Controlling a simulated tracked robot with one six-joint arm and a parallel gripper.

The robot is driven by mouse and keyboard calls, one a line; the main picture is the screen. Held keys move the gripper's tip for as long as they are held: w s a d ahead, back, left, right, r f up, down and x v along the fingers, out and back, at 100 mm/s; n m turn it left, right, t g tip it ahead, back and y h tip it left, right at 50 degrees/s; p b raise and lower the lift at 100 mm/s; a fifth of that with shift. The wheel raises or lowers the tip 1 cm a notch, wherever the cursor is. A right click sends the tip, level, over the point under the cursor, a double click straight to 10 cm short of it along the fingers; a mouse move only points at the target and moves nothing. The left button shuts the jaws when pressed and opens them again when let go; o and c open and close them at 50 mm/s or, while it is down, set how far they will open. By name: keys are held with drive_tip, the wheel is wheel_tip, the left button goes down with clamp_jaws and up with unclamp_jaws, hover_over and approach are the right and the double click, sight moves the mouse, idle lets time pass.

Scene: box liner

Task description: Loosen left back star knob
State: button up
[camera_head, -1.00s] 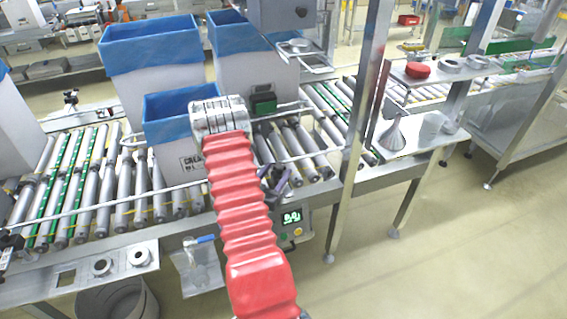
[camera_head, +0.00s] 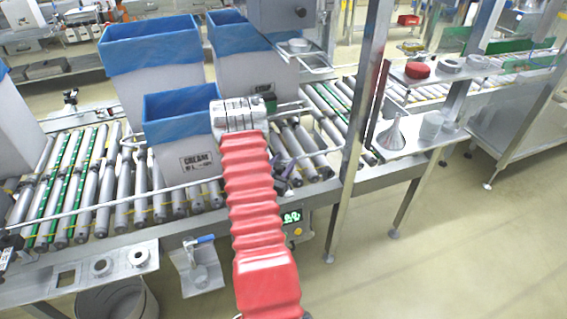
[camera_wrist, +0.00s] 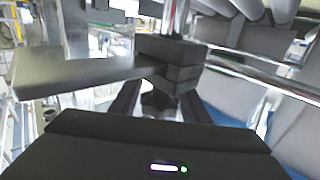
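In the wrist view a dark star-shaped knob (camera_wrist: 158,102) sits under a black clamp block (camera_wrist: 172,62). My gripper (camera_wrist: 159,108) has its two dark fingers apart, one on each side of the knob. Gaps seem to show between the fingers and the knob, so I see no clear contact. In the head view my red-sleeved arm reaches over the roller conveyor. Its pale wrist hides the gripper and the knob there. I cannot tell from the wrist view alone which of the knobs this is.
White boxes with blue liners, one a tall box (camera_head: 150,75) and one a shorter CREAM box (camera_head: 185,150), stand left of my wrist on the rollers (camera_head: 130,195). A metal post (camera_head: 355,130) rises on the right. In the wrist view a dark flat bar (camera_wrist: 75,75) and shiny rails lie close by.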

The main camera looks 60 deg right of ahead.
drive_tip(key=c, duration=0.7)
drive_tip(key=shift+c, duration=0.2)
